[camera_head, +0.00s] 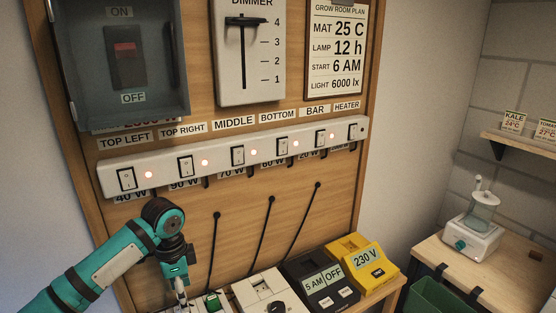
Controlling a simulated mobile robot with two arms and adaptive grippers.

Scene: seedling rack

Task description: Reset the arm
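My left arm comes in from the left in the head view. Its wrist points down, and the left gripper (182,303) is at the bottom edge, beside a white device with a green switch (212,301). The fingertips are small and partly cut off by the frame edge, so I cannot tell whether they are open or touching anything. My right gripper is not in view.
Behind the arm is a wooden panel with a power strip (230,156) with several switches and red lights, a dimmer (250,55) and a breaker box (122,60). Devices, including a yellow 230 V box (362,262), line the shelf below. A side table (490,275) stands right.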

